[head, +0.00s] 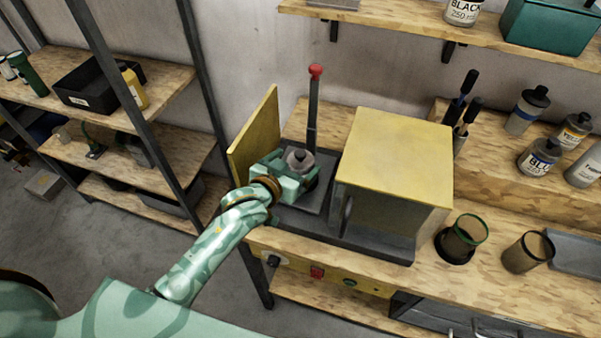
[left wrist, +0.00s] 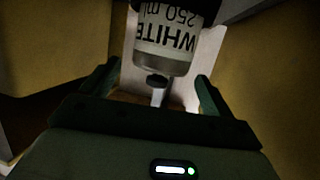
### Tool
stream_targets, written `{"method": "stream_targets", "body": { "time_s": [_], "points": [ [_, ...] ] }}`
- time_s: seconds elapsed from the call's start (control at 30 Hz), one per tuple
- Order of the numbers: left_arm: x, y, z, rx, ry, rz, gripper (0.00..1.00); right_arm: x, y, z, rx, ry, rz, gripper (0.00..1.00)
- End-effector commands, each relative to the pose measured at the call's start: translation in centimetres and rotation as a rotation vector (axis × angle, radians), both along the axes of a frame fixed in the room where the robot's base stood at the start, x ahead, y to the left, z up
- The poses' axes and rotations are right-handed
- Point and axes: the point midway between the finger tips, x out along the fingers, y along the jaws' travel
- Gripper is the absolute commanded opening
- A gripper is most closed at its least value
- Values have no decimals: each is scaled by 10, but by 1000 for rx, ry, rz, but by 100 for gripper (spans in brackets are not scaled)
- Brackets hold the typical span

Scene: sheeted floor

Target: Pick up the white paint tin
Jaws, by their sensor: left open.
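The white paint tin (left wrist: 165,38) fills the upper middle of the left wrist view. It has a dark top and a pale label reading WHITE 250 ml, upside down in that picture. In the head view a grey, capped top (head: 299,159), which looks like the tin's, shows at my left gripper (head: 303,173). My left gripper is open, and its two fingers (left wrist: 158,75) stand apart on either side of the tin's near end. Whether they touch it cannot be told. My right gripper is not in view.
A yellow upright panel (head: 254,135) stands left of my left gripper, and a yellow-topped box (head: 397,150) stands close on its right. A red-knobbed lever (head: 314,100) rises behind. Two cups (head: 525,252) and several bottles (head: 540,157) are farther right.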

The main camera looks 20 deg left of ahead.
Motion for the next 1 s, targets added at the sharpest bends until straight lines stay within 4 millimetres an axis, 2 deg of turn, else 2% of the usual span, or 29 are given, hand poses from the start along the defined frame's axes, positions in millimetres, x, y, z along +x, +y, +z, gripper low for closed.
{"method": "stream_targets", "body": {
  "time_s": [0.3,0.6,0.8,1.0],
  "points": [
    [41,-10,-19,0,0,0,87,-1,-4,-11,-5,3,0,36],
    [47,-11,-19,0,1,0,87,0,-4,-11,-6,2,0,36],
    [46,-11,-19,0,1,0,32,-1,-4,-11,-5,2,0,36],
    [47,-11,-18,0,-2,0,30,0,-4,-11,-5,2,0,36]
  ]
}}
